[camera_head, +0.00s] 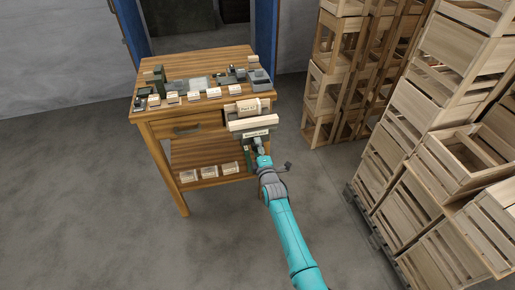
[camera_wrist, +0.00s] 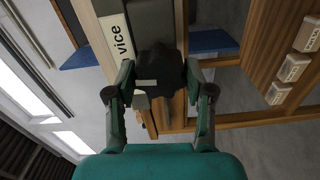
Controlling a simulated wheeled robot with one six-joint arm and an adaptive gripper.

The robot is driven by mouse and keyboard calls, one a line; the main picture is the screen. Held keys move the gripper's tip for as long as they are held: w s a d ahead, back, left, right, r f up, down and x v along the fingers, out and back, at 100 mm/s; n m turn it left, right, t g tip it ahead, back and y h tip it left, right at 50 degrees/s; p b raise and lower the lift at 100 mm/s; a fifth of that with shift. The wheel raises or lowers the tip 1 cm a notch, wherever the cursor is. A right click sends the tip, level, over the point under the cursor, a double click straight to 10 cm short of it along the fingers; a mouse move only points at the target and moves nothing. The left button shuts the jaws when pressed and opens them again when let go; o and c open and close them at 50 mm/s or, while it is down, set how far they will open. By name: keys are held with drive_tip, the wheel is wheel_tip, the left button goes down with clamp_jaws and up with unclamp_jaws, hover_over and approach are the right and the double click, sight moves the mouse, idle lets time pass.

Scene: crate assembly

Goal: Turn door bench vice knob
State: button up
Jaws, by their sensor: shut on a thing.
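The bench vice (camera_head: 253,124), with pale wooden jaw pieces, is mounted at the right front corner of the wooden workbench (camera_head: 195,60). In the wrist view, its label (camera_wrist: 122,40) reads "vice". The dark vice knob (camera_wrist: 158,68) lies between the fingers of my gripper (camera_wrist: 160,76), which are shut on its two sides. In the head view, my gripper (camera_head: 257,144) is at the front of the vice, below its jaws. The knob is hidden there by my gripper.
Small parts and label cards (camera_head: 192,96) cover the bench top. Tall stacks of wooden crates (camera_head: 425,110) stand on the right. The grey floor at front left is clear.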

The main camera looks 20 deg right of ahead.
idle(0.5)
drive_tip(key=o, duration=1.1)
drive_tip(key=shift+o, duration=0.2)
drive_tip(key=s, duration=0.7)
drive_tip(key=shift+s, duration=0.25)
